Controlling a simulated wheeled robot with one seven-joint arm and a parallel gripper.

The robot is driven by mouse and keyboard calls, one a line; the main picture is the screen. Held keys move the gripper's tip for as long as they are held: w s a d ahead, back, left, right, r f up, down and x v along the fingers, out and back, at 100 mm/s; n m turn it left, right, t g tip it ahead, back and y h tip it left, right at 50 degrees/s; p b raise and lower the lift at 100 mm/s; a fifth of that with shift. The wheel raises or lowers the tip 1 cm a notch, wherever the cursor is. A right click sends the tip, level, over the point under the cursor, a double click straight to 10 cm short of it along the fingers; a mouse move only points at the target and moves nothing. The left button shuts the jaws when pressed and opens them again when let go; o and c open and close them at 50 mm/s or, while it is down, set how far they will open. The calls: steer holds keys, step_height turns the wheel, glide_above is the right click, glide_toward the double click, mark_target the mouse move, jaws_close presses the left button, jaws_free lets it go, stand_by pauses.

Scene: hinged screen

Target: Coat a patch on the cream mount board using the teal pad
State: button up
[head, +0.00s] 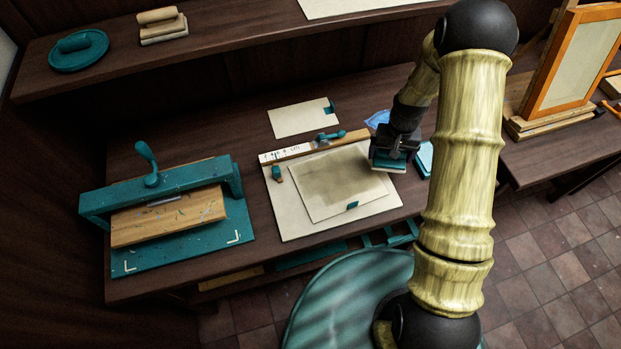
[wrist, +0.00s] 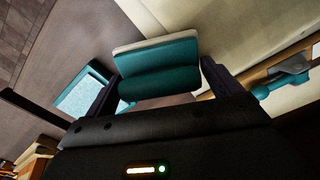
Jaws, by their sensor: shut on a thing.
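The cream mount board (head: 313,208) lies on a larger pale base board on the bench. A darker, olive-grey patch with soft edges covers much of its middle, and a small teal tab sits at its front edge. My gripper (head: 393,150) is shut on the teal pad (head: 388,168), which has a pale underside layer. They are at the board's far right corner. In the wrist view the teal pad (wrist: 158,67) sits between both fingers of my gripper (wrist: 160,85). I cannot tell whether the pad touches the board.
A ruler bar with a teal handle (head: 330,136) crosses the base board's far edge (head: 289,228). A teal-topped block (head: 424,158) stands right of my gripper. A teal press (head: 160,215) stands left. Another cream sheet (head: 296,120) lies behind. An orange-framed screen (head: 578,62) stands far right.

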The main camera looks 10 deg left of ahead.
steer(key=s+a+r+n+p, duration=0.2)
steer(key=s+a+p, duration=0.1)
steer(key=s+a, duration=0.5)
steer(key=s+a+r+n+p, duration=0.2)
steer(key=s+a, duration=0.5)
steer(key=a, duration=0.5)
steer(key=shift+s+r+n+p, duration=0.15)
steer(key=shift+s+n+p, duration=0.25)
steer(key=shift+n, duration=0.2)
steer(key=shift+a, duration=0.1)
